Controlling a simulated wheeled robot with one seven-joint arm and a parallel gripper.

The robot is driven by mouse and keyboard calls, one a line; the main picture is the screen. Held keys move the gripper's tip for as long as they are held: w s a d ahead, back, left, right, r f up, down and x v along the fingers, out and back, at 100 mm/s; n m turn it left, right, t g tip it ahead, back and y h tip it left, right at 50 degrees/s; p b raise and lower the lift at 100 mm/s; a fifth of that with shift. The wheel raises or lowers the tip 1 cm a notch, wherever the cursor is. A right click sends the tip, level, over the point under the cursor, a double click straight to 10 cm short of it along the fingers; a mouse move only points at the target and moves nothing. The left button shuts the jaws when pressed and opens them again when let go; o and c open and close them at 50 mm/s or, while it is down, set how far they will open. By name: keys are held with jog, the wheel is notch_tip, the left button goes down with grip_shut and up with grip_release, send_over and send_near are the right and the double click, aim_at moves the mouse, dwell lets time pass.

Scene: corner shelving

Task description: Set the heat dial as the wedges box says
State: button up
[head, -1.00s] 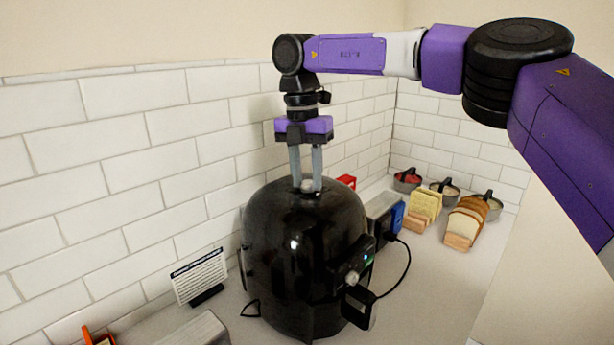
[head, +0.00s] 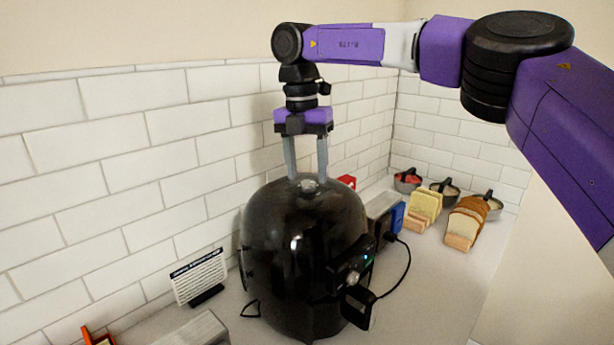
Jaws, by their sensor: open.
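A black rounded cooker (head: 290,265) stands on the counter in the middle of the head view. A small silver dial (head: 352,279) and a lit blue-green spot show on its right front side, above a black basket or handle part (head: 357,307). The dial's setting is too small to read. My gripper (head: 307,177) points down over the cooker's top, its fingers apart on either side of the small top knob (head: 308,185). I cannot tell whether they touch it. Red (head: 347,181) and blue (head: 397,217) boxes show partly behind the cooker; no wedges label is readable.
A printed card on a stand (head: 200,278) is left of the cooker. A black cord (head: 406,270) runs right of the cooker.

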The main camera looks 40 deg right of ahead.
aim_at(304, 182)
jog(key=r, duration=0.6)
jog(key=shift+w+a+r, duration=0.1)
jog(key=shift+w, duration=0.1)
